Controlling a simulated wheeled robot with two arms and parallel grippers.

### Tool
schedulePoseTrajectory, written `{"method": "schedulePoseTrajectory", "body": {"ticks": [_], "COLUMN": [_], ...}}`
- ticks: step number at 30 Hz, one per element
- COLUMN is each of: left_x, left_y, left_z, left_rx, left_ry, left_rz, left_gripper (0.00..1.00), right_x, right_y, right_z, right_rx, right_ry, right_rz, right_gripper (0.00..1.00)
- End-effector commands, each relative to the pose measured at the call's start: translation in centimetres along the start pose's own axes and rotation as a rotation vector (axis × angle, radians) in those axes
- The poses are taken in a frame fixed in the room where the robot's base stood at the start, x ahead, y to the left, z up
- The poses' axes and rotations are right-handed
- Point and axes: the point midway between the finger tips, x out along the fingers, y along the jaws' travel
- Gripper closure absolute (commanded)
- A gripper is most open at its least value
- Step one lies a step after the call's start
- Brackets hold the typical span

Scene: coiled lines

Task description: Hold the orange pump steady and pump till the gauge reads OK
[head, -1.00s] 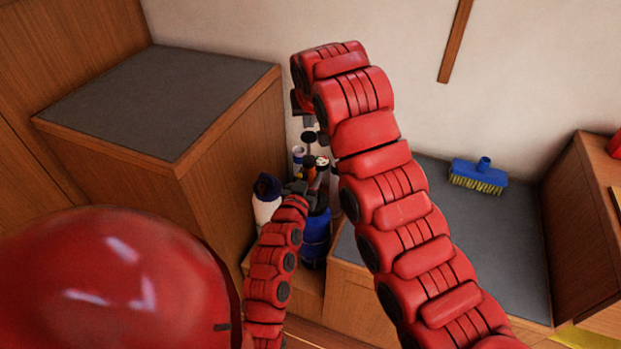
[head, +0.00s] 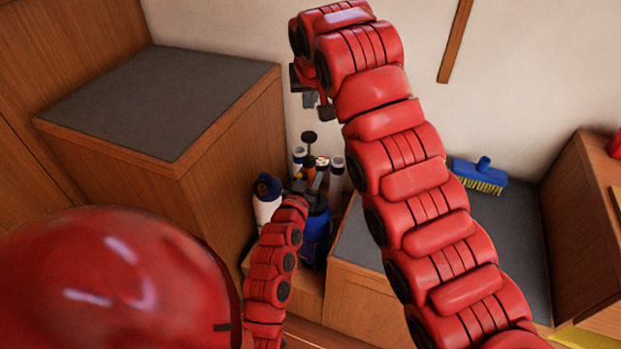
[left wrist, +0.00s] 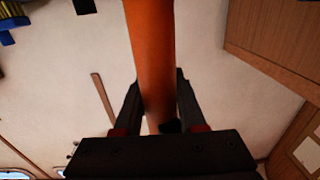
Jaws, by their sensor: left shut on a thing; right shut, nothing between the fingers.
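The orange pump (head: 309,171) stands upright among bottles in the recess between the cabinets. Its black handle (head: 309,137) sticks up above the barrel. A small round gauge (head: 322,161) with a pale face is beside the barrel; its reading is too small to tell. My left gripper (head: 297,187) is shut on the barrel, and the left wrist view shows the orange barrel (left wrist: 152,55) between its fingers. My right gripper (head: 318,108) is shut and empty, above the handle and apart from it, partly hidden by my own arm.
A white bottle with a dark blue cap (head: 267,203) stands left of the pump. A blue container (head: 316,238) stands close on the right, with other bottles behind. A grey-topped cabinet (head: 160,95) rises at left.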

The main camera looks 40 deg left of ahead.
Motion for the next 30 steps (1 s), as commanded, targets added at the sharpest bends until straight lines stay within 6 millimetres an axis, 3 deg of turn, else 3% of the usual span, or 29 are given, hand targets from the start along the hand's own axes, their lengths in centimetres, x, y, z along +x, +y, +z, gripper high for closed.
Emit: {"method": "schedulePoseTrajectory", "body": {"ticks": [5, 6, 11, 23, 30], "left_x": [0.0, 0.0, 0.0, -0.6, -4.8], "left_y": [0.0, 0.0, 0.0, -0.1, -0.1], "left_z": [0.0, 0.0, 0.0, 0.0, 0.2], "left_rx": [0.000, 0.000, 0.000, 0.000, 0.003], "left_ry": [0.001, 0.001, 0.001, 0.000, -0.004], "left_rz": [0.000, 0.000, 0.000, -0.001, -0.003], "left_gripper": [1.00, 0.55, 0.26, 0.26, 0.26], "right_x": [0.0, 0.0, 0.0, 0.0, 0.0], "right_y": [0.0, 0.0, 0.0, 0.0, 0.0], "right_z": [0.0, 0.0, 0.0, 0.0, 0.0], "right_rx": [0.000, 0.000, 0.000, 0.000, 0.000], "right_ry": [0.000, 0.000, 0.001, 0.001, 0.001], "right_rz": [0.000, 0.000, 0.000, 0.001, 0.001], "right_gripper": [1.00, 1.00, 1.00, 1.00, 1.00]}}
